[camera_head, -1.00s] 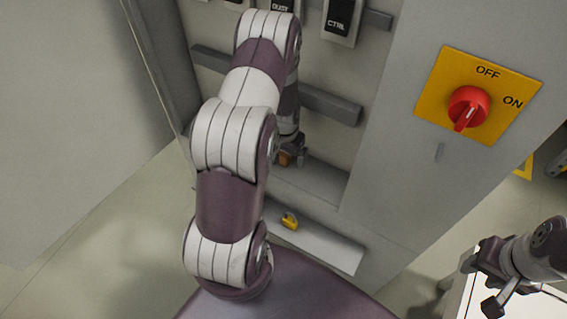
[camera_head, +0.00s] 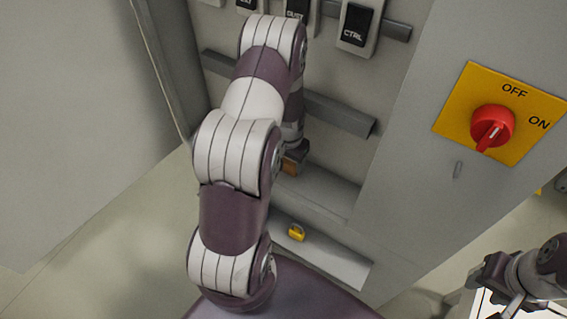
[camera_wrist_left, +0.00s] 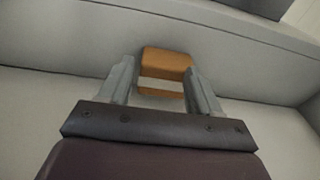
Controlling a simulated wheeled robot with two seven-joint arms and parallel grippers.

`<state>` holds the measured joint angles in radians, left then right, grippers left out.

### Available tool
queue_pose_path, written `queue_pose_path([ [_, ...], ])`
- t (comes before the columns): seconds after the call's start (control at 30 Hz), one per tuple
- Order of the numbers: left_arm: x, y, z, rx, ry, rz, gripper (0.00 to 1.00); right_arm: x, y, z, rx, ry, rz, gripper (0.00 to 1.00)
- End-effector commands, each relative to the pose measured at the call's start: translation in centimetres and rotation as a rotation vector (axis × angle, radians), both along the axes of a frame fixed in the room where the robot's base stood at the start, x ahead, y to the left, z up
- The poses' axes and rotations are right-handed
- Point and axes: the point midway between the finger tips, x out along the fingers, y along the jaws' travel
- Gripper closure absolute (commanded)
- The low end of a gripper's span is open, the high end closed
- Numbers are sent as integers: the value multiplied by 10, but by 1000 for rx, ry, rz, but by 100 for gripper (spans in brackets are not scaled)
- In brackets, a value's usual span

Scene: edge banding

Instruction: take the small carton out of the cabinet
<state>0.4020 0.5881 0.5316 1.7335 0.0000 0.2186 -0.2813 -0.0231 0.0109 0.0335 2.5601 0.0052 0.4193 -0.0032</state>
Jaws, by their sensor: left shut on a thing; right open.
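The small carton (camera_wrist_left: 166,66) is orange-brown with a pale band. In the left wrist view it sits between the two fingers of my left gripper (camera_wrist_left: 162,85), which is shut on it. In the head view the carton (camera_head: 289,167) shows partly at the end of my left arm, inside the cabinet (camera_head: 400,190) near its floor; my arm hides much of it. I cannot tell whether it touches the cabinet floor. My right gripper (camera_head: 484,279) is open and empty at the lower right.
A yellow padlock (camera_head: 296,233) lies on the cabinet's lower front ledge (camera_head: 345,263). Labelled breakers (camera_head: 355,25) and grey rails (camera_head: 340,112) line the back panel. A red rotary switch (camera_head: 491,127) on a yellow plate is on the right. The open door (camera_head: 80,90) stands at left.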

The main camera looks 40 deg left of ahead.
Motion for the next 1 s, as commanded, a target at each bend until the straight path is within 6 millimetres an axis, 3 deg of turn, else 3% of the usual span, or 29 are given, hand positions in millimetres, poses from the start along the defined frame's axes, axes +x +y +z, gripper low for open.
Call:
queue_pose_path([
  [0.03, -28, -16, -21, -35, 83, -10, 76, 0, 0, -9, 0, 0, 0, 57],
  [0.1, -28, -16, -10, -35, 83, -10, 98, 0, 0, -11, 0, 0, 0, 57],
  [0.33, -26, -14, 31, -32, 75, -10, 100, 0, 0, -14, 0, 0, 0, 57],
  [0.47, -51, -16, 32, -33, 75, -7, 100, 0, 0, -18, 0, -1, 0, 57],
  [0.9, -179, -29, 34, -28, 66, -3, 100, 1, 0, -36, 0, 0, 0, 57],
  [1.0, -199, -32, 34, -28, 65, -4, 100, 1, 0, -37, 0, 0, 0, 57],
])
